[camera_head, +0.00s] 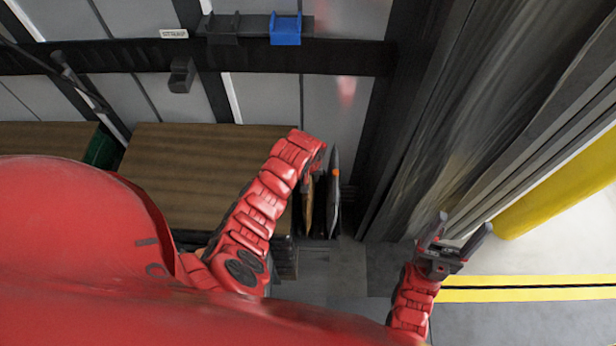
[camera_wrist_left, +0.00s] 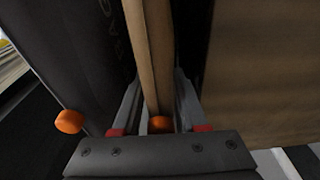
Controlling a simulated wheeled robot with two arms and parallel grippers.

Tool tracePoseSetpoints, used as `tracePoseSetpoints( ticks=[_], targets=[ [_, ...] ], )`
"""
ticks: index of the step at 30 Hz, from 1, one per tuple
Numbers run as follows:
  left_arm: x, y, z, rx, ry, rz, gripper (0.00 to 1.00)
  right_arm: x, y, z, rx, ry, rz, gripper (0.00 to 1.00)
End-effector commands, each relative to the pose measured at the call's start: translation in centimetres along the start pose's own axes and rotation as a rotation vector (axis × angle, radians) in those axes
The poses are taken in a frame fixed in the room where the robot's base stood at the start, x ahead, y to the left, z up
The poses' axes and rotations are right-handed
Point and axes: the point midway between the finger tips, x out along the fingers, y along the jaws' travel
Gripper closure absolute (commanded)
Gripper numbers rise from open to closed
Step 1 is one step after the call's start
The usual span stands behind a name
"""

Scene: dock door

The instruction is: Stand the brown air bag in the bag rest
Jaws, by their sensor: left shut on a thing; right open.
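The brown air bag (camera_head: 308,207) stands on edge beside the wooden stack, below the end of my left arm in the head view. In the left wrist view, the brown bag (camera_wrist_left: 159,45) and its orange valve are between the fingers of my left gripper (camera_wrist_left: 157,90), which is shut on it. A dark air bag (camera_head: 334,190) with an orange valve stands just right of it. Both bags appear upright in a narrow dark rest (camera_head: 322,239); the brown bag's lower edge is hard to make out. My right gripper (camera_head: 464,226) is open and empty at the right.
A wood-topped stack (camera_head: 190,165) stands close left of the bags. Dark brackets and a blue holder (camera_head: 286,29) are on the wall behind. A dark door curtain (camera_head: 440,120) and a yellow post (camera_head: 560,190) stand right. Floor near the yellow stripes is clear.

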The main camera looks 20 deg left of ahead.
Motion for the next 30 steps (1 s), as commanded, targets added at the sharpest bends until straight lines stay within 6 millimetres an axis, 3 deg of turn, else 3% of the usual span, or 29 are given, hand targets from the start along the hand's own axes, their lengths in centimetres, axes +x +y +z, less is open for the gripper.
tracePoseSetpoints(
  ticks=[14,15,20,30],
  targets=[
    [1.02,-0.02,0.13,-0.001,0.000,0.000,1.00,-0.69,-0.03,0.12,0.000,0.000,0.000,0.28],
    [0.98,-0.02,0.13,-0.001,0.000,0.000,0.54,-0.65,-0.03,0.11,0.000,0.000,0.000,0.28],
    [0.95,-0.01,0.13,0.000,0.000,0.000,0.25,-0.62,-0.03,0.10,0.000,0.000,0.000,0.28],
    [0.89,0.00,0.11,0.000,0.001,0.001,0.23,-0.66,-0.03,0.12,0.000,0.000,0.000,0.28]
  ],
)
